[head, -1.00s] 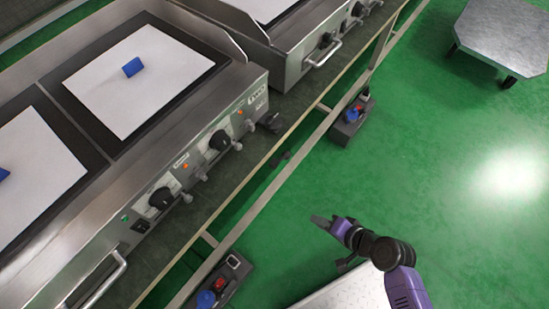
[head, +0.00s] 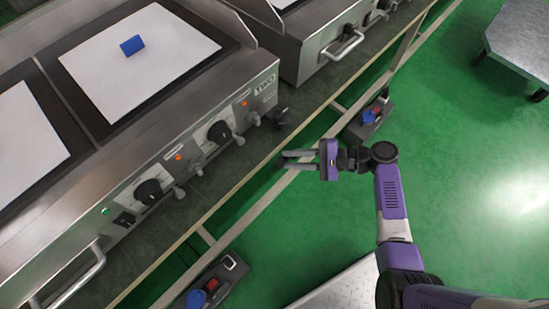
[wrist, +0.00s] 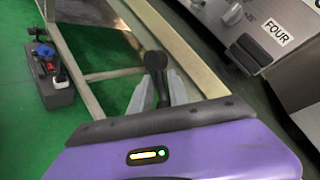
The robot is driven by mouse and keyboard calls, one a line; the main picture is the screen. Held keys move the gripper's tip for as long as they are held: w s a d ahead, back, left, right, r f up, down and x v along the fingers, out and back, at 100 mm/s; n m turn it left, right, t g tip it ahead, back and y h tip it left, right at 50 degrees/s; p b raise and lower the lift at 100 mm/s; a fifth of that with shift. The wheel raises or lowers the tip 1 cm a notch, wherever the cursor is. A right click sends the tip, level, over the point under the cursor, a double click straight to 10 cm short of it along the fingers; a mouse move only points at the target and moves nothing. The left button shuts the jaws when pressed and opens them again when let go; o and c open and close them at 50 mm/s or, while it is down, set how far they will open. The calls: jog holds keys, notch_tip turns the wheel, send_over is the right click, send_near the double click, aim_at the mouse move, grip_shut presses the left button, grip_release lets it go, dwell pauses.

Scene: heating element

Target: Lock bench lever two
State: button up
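A dark lever with a rounded end (wrist: 154,64) stands at the bench's front rail in the wrist view, between the fingers of my gripper (wrist: 159,90). The fingers appear apart, one on each side of it; I cannot tell whether they touch it. In the head view my gripper (head: 283,161) reaches left to the front rail, below the griddle unit labelled TWO (head: 265,85). There the fingers are spread a little and largely cover the lever. The lever's lower part is hidden behind my gripper in the wrist view.
A control box with blue and red buttons (head: 368,118) hangs at the rail to the right; another box (head: 212,283) is lower left. Knobs (head: 220,133) and a black fitting (head: 283,117) line the front. A label FOUR (wrist: 265,35) shows. Green floor is open; a metal table (head: 520,40) stands upper right.

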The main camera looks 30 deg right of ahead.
jog(key=shift+b+x, duration=0.3)
jog(key=shift+x, duration=2.35)
grip_shut()
jog(key=shift+s+f, duration=0.1)
